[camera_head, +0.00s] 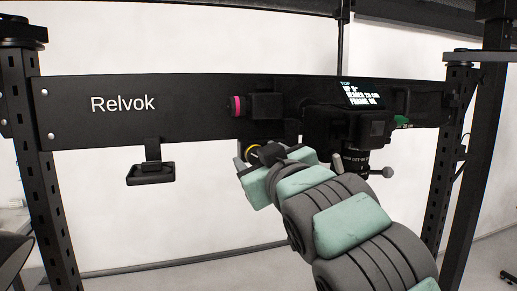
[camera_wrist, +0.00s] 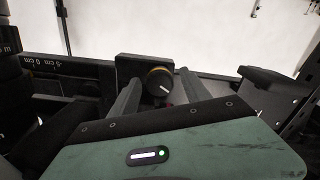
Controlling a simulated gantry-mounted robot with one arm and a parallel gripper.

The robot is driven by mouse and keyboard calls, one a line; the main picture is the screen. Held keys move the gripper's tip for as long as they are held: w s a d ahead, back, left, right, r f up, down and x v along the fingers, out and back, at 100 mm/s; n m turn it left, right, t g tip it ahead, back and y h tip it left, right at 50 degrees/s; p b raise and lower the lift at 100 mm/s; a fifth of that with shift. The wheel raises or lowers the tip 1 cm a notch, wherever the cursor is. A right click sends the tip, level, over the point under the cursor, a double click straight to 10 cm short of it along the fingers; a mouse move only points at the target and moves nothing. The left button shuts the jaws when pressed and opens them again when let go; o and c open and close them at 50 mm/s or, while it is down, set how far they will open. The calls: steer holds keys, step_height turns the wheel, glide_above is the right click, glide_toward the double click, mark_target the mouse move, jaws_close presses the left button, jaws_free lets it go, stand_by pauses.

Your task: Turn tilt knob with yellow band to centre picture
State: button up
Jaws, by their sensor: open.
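The tilt knob with the yellow band (camera_wrist: 158,82) is a round black knob with a white pointer line, on a dark block in the wrist view. In the wrist view the two fingers of my gripper (camera_wrist: 159,92) are apart, one to each side of the knob. I see space between the fingers and the knob, and I cannot tell whether either touches it. My gripper's body hides the knob's lower part.
A knob with a magenta band (camera_head: 236,106) sits just above, on the black Relvok beam (camera_head: 190,110). A small screen with text (camera_head: 360,94) and a camera-like box (camera_head: 375,128) are to the right. A black bracket (camera_head: 151,173) hangs at left. A scale (camera_wrist: 50,68) lies left of the knob.

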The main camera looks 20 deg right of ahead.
jaws_close()
stand_by(0.7)
